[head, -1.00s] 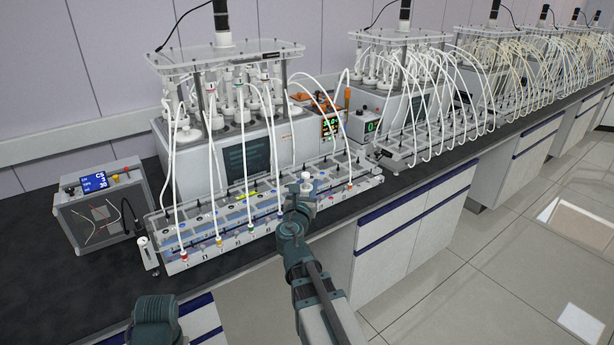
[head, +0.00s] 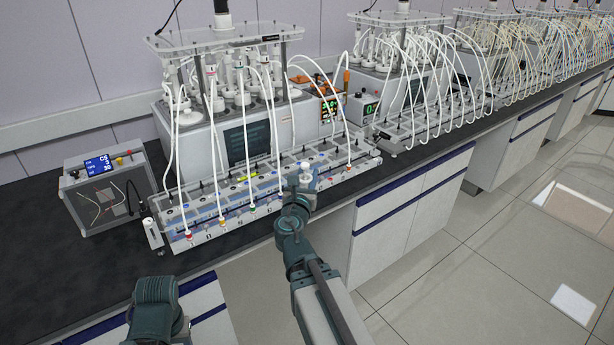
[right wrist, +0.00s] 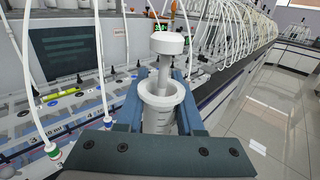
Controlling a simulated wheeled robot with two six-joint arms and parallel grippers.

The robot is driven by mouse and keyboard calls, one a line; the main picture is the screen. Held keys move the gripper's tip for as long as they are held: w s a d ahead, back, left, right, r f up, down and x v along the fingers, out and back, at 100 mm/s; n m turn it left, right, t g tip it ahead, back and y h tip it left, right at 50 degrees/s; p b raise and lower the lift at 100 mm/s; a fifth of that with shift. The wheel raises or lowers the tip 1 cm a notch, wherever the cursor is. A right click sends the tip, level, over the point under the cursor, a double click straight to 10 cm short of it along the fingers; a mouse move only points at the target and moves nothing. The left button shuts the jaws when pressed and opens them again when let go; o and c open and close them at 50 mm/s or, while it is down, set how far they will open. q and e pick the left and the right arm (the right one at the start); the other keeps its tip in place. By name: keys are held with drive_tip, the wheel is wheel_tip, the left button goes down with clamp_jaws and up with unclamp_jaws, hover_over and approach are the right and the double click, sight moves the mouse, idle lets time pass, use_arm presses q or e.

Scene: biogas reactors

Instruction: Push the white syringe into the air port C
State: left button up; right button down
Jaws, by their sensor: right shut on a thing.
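The white syringe (right wrist: 157,117) stands roughly upright between the blue-grey fingers of my right gripper (head: 301,184) in the right wrist view. Its plunger with a round white cap (right wrist: 168,43) is drawn out above the wide flange. In the head view the syringe's white top (head: 306,167) shows above the gripper, in front of the long clear trough unit (head: 330,178). The syringe's lower end is hidden. I cannot make out which opening is air port C. My left gripper is not in view; only a dark joint of my left arm shows at the bottom left.
The reactor unit (head: 203,141) stands behind the trough, with white tubes arching down to coloured fittings. A grey box with a blue display (head: 100,163) stands at the left. More reactor units line the black bench to the right. Open floor (head: 470,260) lies at the right.

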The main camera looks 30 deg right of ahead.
drive_tip(key=shift+r+p, duration=1.15)
drive_tip(key=shift+r, duration=0.1)
drive_tip(key=shift+d, duration=0.15)
